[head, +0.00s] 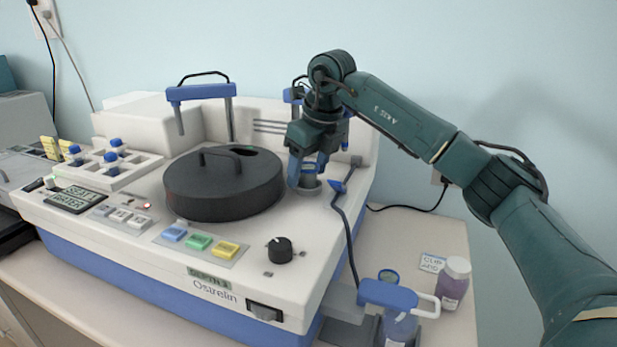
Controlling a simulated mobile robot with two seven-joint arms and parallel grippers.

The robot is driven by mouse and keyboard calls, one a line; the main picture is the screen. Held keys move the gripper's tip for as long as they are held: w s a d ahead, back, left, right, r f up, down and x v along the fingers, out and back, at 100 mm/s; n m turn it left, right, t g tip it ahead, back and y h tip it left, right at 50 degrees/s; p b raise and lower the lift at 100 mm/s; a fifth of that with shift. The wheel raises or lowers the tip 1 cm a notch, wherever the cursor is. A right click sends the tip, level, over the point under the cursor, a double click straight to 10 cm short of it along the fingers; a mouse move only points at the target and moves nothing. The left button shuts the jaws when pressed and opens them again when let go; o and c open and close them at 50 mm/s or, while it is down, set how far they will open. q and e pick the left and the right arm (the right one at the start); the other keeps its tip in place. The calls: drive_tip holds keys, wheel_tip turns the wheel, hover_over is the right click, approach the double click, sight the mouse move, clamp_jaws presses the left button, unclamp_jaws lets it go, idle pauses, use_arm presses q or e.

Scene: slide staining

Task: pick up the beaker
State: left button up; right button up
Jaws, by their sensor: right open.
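My right gripper (308,165) points down at the right rear of the white staining machine (140,220). It is open, with its fingers around or just beside a small blue-rimmed vessel, perhaps the beaker, in a grey round holder (308,187). The fingers cover much of this vessel, so I cannot tell whether they touch it. My left gripper is not in view.
A round black lid (225,185) with a handle lies left of the gripper. A blue-tipped tube (340,200) runs down the machine's right side.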

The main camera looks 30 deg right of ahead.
drive_tip(key=c, duration=1.1)
